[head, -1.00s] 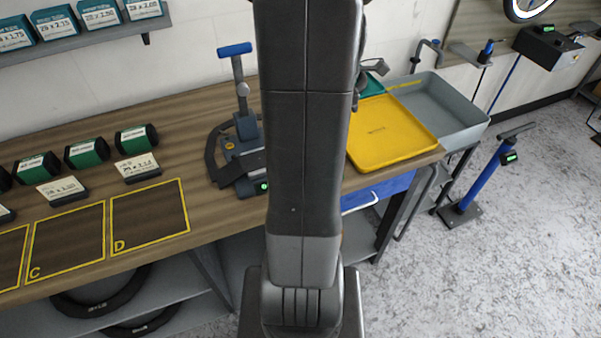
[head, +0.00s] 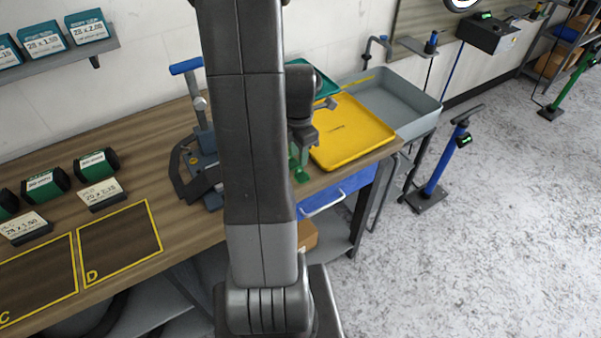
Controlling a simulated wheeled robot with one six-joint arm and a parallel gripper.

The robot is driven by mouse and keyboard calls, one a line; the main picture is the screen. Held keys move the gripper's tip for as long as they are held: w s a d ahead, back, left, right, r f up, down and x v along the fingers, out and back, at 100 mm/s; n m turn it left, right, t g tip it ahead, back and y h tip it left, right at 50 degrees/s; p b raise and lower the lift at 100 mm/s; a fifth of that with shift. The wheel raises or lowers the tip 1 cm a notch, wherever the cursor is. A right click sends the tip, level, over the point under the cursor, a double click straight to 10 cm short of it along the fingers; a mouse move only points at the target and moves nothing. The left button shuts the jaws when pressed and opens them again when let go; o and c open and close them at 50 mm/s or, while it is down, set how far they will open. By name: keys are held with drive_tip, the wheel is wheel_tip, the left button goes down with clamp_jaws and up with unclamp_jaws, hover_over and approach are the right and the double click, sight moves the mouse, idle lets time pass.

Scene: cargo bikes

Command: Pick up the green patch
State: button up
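I cannot pick out a green patch for certain. My gripper (head: 298,172) hangs at the left edge of the yellow tray (head: 352,140), partly behind my own arm. Small bright green bits show at its tip, near the bench top. I cannot tell whether they are finger pads or a separate green thing. The gap between the fingers is too small and hidden to read. A green tray (head: 328,88) lies behind the yellow tray, partly covered by my wrist.
A blue-handled clamp tool (head: 196,110) stands left of my arm. A grey bin (head: 400,98) is behind the yellow tray. Green-labelled black rolls (head: 97,164) and cards stand at the left, by the outlined square D (head: 120,243).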

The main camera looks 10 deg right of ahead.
sight(302, 174)
drive_tip(key=shift+f+p, duration=0.5)
drive_tip(key=shift+f, duration=1.85)
clamp_jaws()
